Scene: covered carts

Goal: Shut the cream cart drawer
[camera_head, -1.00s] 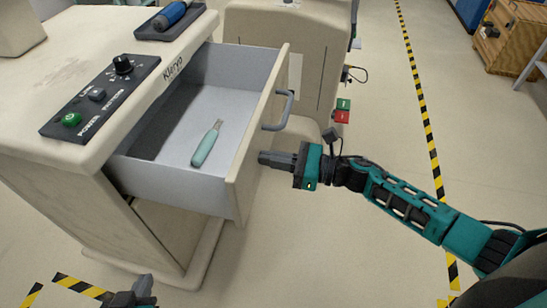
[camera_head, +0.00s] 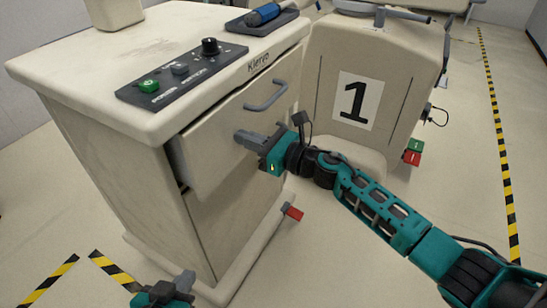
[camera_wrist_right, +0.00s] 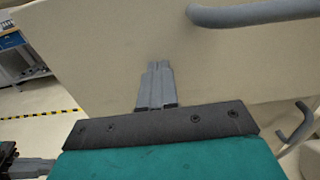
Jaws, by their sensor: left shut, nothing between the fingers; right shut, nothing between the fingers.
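The cream cart (camera_head: 120,185) stands at the left in the head view. Its drawer front (camera_head: 225,125) stands slightly out from the body, with a narrow gap and a strip of drawer side visible at its left edge. The grey drawer handle (camera_head: 266,97) is on the front. My right gripper (camera_head: 240,136) is shut and empty, its fingertips at the drawer front below the handle, seemingly touching it. In the right wrist view, the shut fingers (camera_wrist_right: 157,68) point at the cream panel (camera_wrist_right: 90,55), below the handle (camera_wrist_right: 255,13). My left gripper (camera_head: 187,283) is shut and empty, low at the bottom edge.
A control panel (camera_head: 180,72) and a dark tray (camera_head: 262,22) with a blue-handled tool are on the cart top. A second cream cart marked 1 (camera_head: 322,85) stands behind to the right. A red pedal (camera_head: 293,212) sticks out at the base. Floor at right is clear.

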